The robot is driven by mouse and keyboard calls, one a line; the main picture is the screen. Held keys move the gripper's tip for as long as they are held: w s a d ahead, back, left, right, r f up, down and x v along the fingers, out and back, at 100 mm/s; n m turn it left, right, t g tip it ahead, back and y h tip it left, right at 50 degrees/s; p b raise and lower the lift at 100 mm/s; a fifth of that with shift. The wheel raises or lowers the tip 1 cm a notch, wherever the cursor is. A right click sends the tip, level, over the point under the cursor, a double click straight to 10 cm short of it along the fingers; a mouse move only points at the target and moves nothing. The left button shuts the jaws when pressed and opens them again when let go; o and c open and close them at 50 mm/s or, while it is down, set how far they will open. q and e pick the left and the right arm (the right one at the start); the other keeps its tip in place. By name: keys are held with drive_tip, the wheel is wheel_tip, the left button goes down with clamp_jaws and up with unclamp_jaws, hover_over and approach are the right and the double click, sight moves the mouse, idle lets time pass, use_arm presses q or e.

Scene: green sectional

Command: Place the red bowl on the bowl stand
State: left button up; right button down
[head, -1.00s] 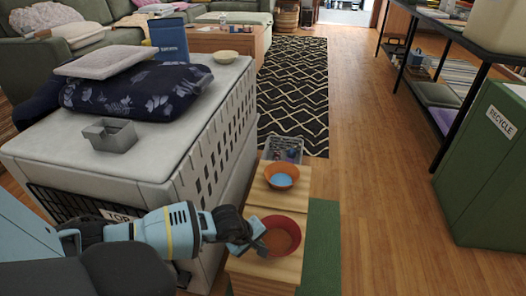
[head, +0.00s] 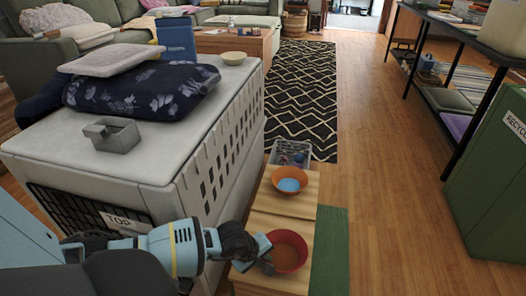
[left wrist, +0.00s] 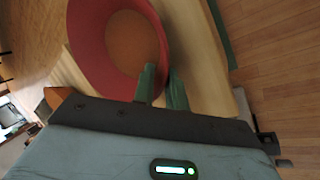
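The red bowl (head: 290,249), with brown contents, shows over the near part of a light wooden stand (head: 262,228), probably the bowl stand. My left gripper (head: 265,254) is at the bowl's left side. In the left wrist view the fingers (left wrist: 163,88) are close together at the rim of the red bowl (left wrist: 88,35), one inside and one outside, and look shut on it. The bowl looks about level in the head view; I cannot tell whether it touches the wood. My right gripper is not in view.
An orange bowl (head: 289,174) with blue contents sits on the wood's far part. A grey basket (head: 290,152) stands behind it. A pet carrier (head: 165,160) with cushions rises on the left. Open wooden floor (head: 390,170) lies to the right, before a green recycling bin (head: 490,190).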

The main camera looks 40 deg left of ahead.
use_arm(q)
drive_tip(key=shift+o, duration=1)
